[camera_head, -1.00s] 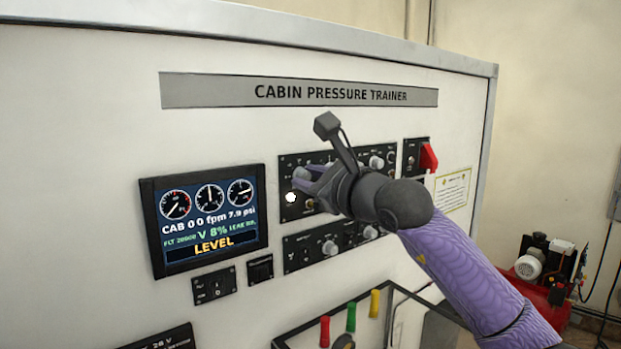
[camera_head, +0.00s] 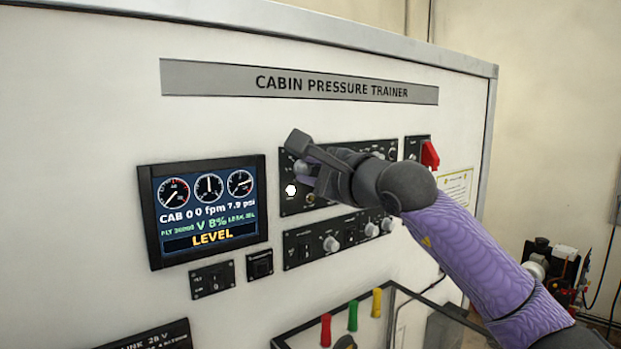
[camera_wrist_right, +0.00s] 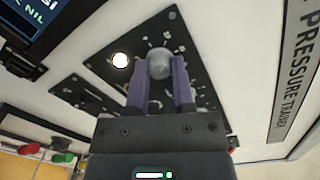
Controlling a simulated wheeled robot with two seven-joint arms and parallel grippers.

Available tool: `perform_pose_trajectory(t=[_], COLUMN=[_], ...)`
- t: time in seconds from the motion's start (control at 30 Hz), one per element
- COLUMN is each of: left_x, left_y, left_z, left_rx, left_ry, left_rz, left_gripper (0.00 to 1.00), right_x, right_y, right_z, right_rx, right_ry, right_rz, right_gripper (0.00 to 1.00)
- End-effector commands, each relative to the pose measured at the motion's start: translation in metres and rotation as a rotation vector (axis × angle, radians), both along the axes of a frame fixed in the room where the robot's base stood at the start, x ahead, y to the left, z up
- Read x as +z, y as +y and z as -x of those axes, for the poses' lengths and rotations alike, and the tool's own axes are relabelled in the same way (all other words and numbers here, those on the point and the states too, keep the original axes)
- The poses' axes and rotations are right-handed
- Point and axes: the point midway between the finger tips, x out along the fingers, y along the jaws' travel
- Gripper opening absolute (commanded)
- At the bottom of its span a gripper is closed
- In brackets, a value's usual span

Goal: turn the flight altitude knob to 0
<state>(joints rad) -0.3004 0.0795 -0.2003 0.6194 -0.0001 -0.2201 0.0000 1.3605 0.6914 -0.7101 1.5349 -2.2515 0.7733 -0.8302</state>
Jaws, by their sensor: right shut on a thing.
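The flight altitude knob (camera_wrist_right: 158,63) is a round light-grey knob on the upper black panel (camera_head: 288,207). Its label is too small to read. My right gripper (camera_wrist_right: 159,78) is shut on it, with one purple finger on either side. In the head view my right gripper (camera_head: 307,172) reaches in from the right and covers much of the panel. The display (camera_head: 209,211) at left shows three dials, CAB 0, 0 fpm, 7.9 psi, 8% and LEVEL. Its small FLT number looks like 36000 but is blurred. My left gripper is not in view.
A white round light (camera_head: 291,190) sits on the panel close beside the fingers. A lower panel (camera_head: 303,251) with several knobs lies below. A red guarded switch (camera_head: 430,155) is at right. Red, green and yellow handles (camera_head: 351,317) stand at the bottom.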

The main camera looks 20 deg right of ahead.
Motion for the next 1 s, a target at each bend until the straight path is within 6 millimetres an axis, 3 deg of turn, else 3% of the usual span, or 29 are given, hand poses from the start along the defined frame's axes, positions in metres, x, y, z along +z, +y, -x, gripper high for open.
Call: perform_pose_trajectory(t=[1.0], left_x=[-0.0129], left_y=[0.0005], left_z=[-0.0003], left_rx=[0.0], left_ry=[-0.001], left_rz=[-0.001], left_gripper=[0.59], right_x=[-0.0034], right_y=[0.0011], right_z=[-0.0005], right_rx=[0.004], right_ry=[-0.291], right_rz=[0.829], right_gripper=[0.0])
